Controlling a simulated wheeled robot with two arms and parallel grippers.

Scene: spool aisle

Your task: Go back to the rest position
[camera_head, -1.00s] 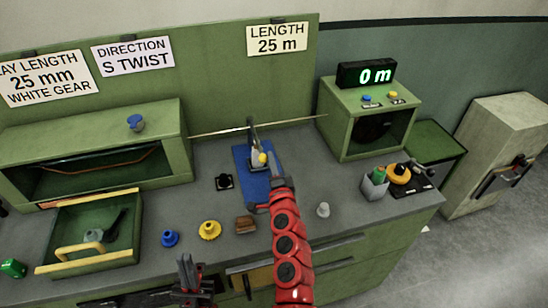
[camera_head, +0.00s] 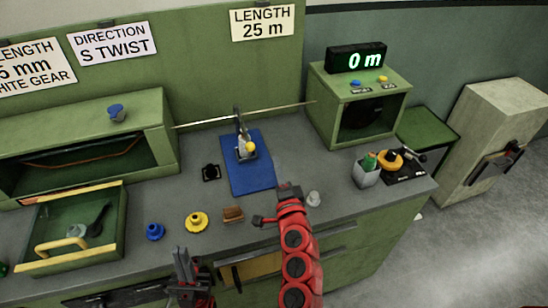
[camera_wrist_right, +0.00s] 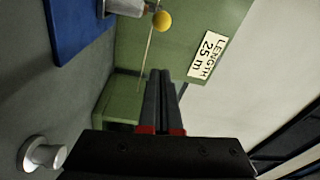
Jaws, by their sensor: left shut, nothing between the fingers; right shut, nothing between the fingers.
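My left gripper (camera_head: 181,262) is low at the front edge of the counter, pointing up, shut and empty. The blue mat (camera_head: 250,178) with a small metal device and yellow ball (camera_head: 250,146) lies beyond my right gripper, apart from it.
A white-grey knob (camera_head: 313,198) stands close to my right arm. A green tray (camera_head: 119,222) is at left. A grey cup (camera_head: 366,175) and the counter box (camera_head: 325,100) are at right. A thin rod (camera_head: 280,109) spans the back.

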